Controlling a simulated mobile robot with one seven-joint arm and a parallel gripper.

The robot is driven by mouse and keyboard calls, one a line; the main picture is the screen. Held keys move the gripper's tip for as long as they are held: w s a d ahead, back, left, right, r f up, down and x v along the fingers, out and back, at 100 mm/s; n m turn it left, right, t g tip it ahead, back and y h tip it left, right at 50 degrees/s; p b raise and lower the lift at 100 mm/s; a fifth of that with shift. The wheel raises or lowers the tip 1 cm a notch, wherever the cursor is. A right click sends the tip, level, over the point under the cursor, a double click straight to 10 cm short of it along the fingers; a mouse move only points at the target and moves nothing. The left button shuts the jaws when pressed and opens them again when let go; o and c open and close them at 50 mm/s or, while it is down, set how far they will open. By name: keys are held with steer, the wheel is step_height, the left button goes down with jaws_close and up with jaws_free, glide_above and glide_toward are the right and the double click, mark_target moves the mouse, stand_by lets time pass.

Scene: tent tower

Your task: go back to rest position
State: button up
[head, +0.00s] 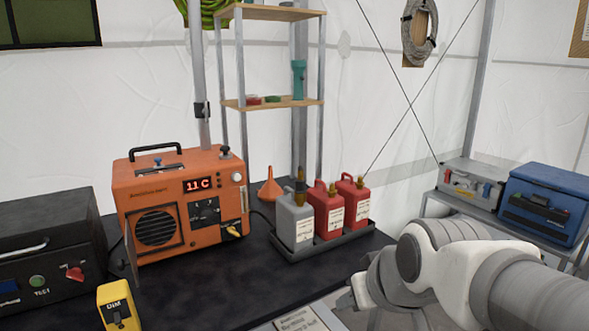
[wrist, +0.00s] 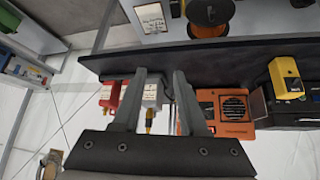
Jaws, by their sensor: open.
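My gripper (wrist: 160,72) is open and empty, its two fingers apart in the wrist view, which sees the place upside down. In the head view my arm reaches in from the lower right, and its end (head: 352,298) is over the front right of the dark bench (head: 225,302). The fingers are hard to make out there. The grey jug (head: 296,222) and two red jugs (head: 328,212) stand upright in a black tray (head: 335,244), beyond my gripper and apart from it. In the wrist view the grey jug (wrist: 152,96) shows between the fingers.
An orange heater box (head: 150,190) reading 11 C, an orange funnel (head: 270,188) and a yellow device (head: 118,305) stand on the bench. A black box (head: 45,230) is at left. A blue case (head: 545,200) and grey case (head: 470,182) sit on a side table at right.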

steer(key=s+d+m+g+h, duration=0.1)
steer(key=s+d+m, duration=0.25)
steer(key=s, duration=0.55)
step_height(320, 180, up, 11)
steer(key=p, duration=1.2)
steer(key=shift+d+n+g+h, duration=0.3)
steer(key=shift+d+n, duration=0.05)
steer(key=shift+d, duration=0.05)
